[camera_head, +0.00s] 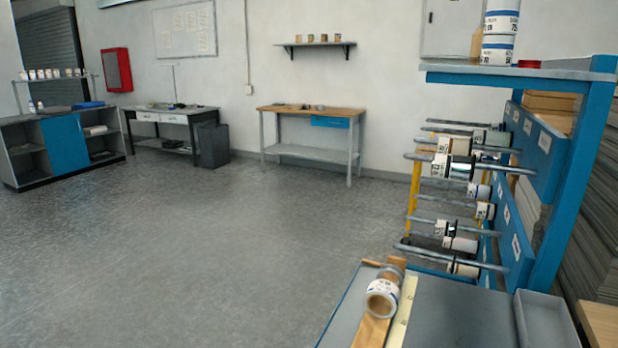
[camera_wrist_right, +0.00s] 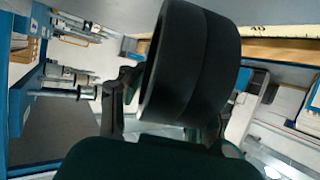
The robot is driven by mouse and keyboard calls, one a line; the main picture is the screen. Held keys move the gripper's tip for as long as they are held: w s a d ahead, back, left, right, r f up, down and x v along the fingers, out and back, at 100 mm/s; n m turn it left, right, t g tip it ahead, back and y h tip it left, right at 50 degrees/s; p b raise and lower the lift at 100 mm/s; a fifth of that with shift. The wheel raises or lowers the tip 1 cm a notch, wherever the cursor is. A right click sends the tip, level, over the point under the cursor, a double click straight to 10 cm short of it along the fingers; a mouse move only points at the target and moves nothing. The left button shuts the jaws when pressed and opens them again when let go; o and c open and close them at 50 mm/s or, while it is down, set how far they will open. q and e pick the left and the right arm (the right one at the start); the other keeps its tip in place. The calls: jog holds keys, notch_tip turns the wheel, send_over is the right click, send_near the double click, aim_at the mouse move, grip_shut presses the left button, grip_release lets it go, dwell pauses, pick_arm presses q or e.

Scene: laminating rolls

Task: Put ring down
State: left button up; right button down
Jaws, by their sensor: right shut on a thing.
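In the right wrist view a wide black ring (camera_wrist_right: 190,65) fills the middle and stands tilted, close to the camera. My right gripper (camera_wrist_right: 175,98) is shut on it, with a dark finger showing at its left side; the ring hides much of the other finger. My right gripper does not show in the head view. My left gripper is in neither view.
A grey bench (camera_head: 450,318) at the lower right bears a wooden board (camera_head: 371,331), a labelled roll (camera_head: 382,298) and a grey tray (camera_head: 545,322). Behind it a blue rack (camera_head: 572,150) holds several rolls on rods. The floor to the left is clear.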

jog(key=shift+m+h, duration=0.6)
jog(key=shift+h, duration=0.1)
jog(key=s, duration=0.1)
jog(key=s+d, duration=0.1)
jog(key=s, duration=0.1)
jog(key=s+d, duration=0.1)
jog(key=shift+s+f, duration=0.1)
jog(key=shift+s, duration=0.6)
jog(key=a, duration=1.2)
jog(key=shift+w+a, duration=0.15)
jog(key=shift+a, duration=0.2)
jog(key=a+r, duration=0.4)
jog(key=a, duration=0.5)
jog(key=shift+a, duration=0.35)
jog(key=shift+d, duration=0.1)
